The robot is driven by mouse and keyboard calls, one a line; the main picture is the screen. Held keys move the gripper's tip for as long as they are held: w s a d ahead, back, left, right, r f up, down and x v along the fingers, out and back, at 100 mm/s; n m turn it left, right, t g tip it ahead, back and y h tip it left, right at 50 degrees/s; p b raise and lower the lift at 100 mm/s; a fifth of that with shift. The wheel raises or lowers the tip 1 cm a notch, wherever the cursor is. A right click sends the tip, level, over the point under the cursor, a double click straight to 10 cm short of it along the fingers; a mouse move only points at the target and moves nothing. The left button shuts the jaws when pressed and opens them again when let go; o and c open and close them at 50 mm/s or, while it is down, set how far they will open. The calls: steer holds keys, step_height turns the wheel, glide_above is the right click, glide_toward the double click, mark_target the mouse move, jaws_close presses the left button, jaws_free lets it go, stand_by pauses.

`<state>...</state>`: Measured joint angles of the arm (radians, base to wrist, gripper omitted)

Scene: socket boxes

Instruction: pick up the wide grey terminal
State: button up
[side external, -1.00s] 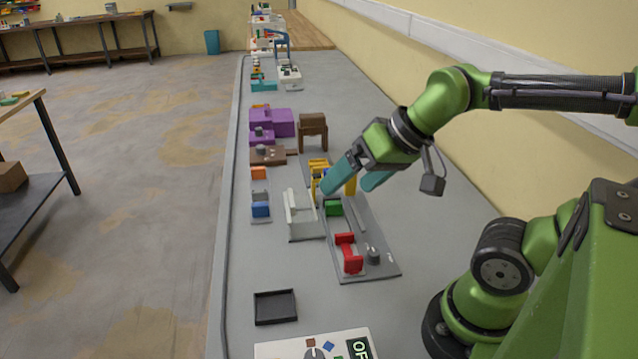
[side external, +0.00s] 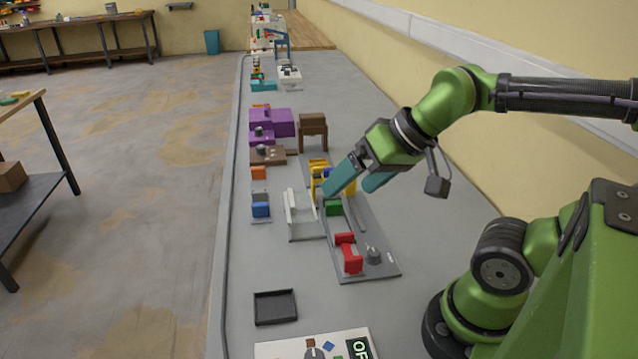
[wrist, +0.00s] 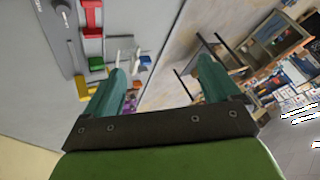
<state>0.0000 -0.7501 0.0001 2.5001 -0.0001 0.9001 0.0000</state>
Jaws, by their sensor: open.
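A small grey block (side external: 260,197), which looks like the wide grey terminal, sits on a light strip between an orange block (side external: 258,173) and a blue block (side external: 261,210). I cannot be sure it is the named one. My gripper (side external: 347,190) is open and empty, its two teal fingers apart. It hangs to the right of that strip, by the yellow posts (side external: 318,172) and the green block (side external: 333,209). In the wrist view the open gripper (wrist: 161,68) has nothing between its fingers; I cannot make out the grey block there.
A grey base plate (side external: 385,270) carries the yellow, green and red parts. A white upright bracket (side external: 291,212) stands between plate and strip. Purple boxes (side external: 285,122) and a brown stand (side external: 313,124) are farther back.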

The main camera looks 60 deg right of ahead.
steer(key=shift+c, duration=1.3)
steer(key=m+g+h, duration=0.4)
steer(key=m+h, duration=0.1)
glide_toward(259, 191)
steer(key=x, duration=0.5)
steer(key=shift+s+d, duration=0.15)
steer(key=shift+s, duration=0.1)
steer(key=shift+w+x, duration=0.1)
steer(key=shift+x, duration=1.25)
steer(key=shift+w+x, duration=0.15)
steer(key=shift+x, duration=1.2)
